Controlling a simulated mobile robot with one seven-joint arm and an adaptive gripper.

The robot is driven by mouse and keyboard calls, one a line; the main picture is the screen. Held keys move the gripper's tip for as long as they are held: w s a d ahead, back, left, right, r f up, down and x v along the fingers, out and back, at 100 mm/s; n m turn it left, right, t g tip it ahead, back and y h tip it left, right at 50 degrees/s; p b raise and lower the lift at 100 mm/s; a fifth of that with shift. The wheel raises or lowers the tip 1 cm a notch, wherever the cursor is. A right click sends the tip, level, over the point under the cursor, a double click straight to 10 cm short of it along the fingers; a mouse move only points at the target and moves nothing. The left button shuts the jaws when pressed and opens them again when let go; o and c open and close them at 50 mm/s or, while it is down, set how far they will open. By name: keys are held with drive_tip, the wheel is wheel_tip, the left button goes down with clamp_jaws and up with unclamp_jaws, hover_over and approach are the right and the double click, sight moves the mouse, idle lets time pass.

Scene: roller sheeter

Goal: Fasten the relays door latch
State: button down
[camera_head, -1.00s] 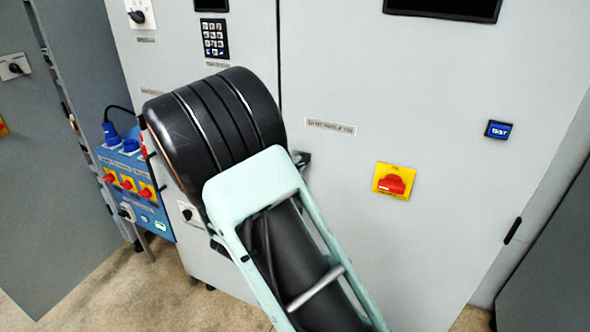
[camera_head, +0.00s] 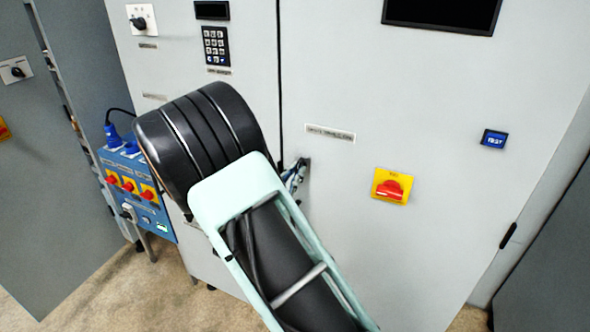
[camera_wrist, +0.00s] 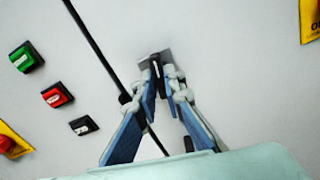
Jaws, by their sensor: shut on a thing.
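The door latch (camera_wrist: 155,58) is a small dark handle on a grey plate, beside the dark vertical seam between two pale grey cabinet panels. My gripper (camera_wrist: 158,76) has its two blue-padded fingers closed together on the latch handle, which is largely hidden between the fingertips. In the head view, the gripper (camera_head: 296,172) shows only in part, past my arm, at the latch (camera_head: 304,161) just right of the seam. The door panel (camera_head: 400,100) looks flush with its neighbour along the visible seam. The latch's exact angle is hard to tell.
On the right panel are a red-and-yellow rotary switch (camera_head: 391,186), a blue TEST button (camera_head: 494,139) and a label (camera_head: 330,133). A keypad (camera_head: 215,45) is at upper left. A blue socket box (camera_head: 138,190) stands at left. Green (camera_wrist: 26,57) and red (camera_wrist: 56,96) buttons show in the wrist view.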

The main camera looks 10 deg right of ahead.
drive_tip(key=shift+n+p, duration=0.35)
drive_tip(key=shift+n, duration=0.55)
drive_tip(key=c, duration=2)
unclamp_jaws()
drive_tip(key=shift+s, duration=0.1)
drive_tip(key=v, duration=1.2)
